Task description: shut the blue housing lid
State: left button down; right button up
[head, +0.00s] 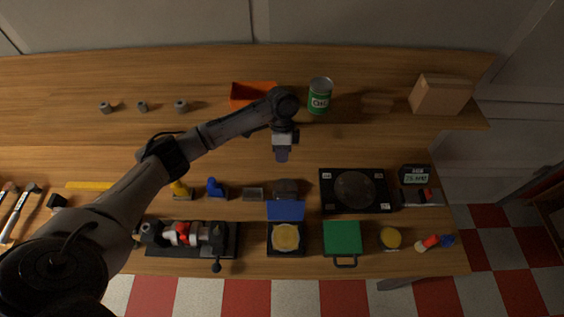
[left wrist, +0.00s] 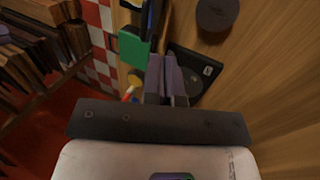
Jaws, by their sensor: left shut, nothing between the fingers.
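The blue housing lid (head: 286,211) stands open at the back edge of a small black housing (head: 272,250). A round yellow part shows inside the housing. A dark blue strip at the top of the left wrist view (left wrist: 150,20) may be the lid, but I cannot tell for sure. My left gripper (head: 282,155) is shut and empty. It hangs over the table behind the lid and apart from it. Its fingers also show in the left wrist view (left wrist: 166,78). My right gripper is not in view.
A dark rounded object (head: 286,188) sits just behind the lid. A green box with a handle (head: 342,238) stands right of the housing, and a black fixture (head: 190,238) left. A black plate with a disc (head: 355,190) lies behind right. An orange bin (head: 252,93) stands further back.

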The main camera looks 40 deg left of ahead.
pick_arm(q)
jog(key=p+x, duration=0.1)
jog(key=x, duration=0.9)
jog(key=shift+s+d, duration=0.15)
jog(key=shift+s, duration=0.05)
jog(key=shift+r, duration=0.15)
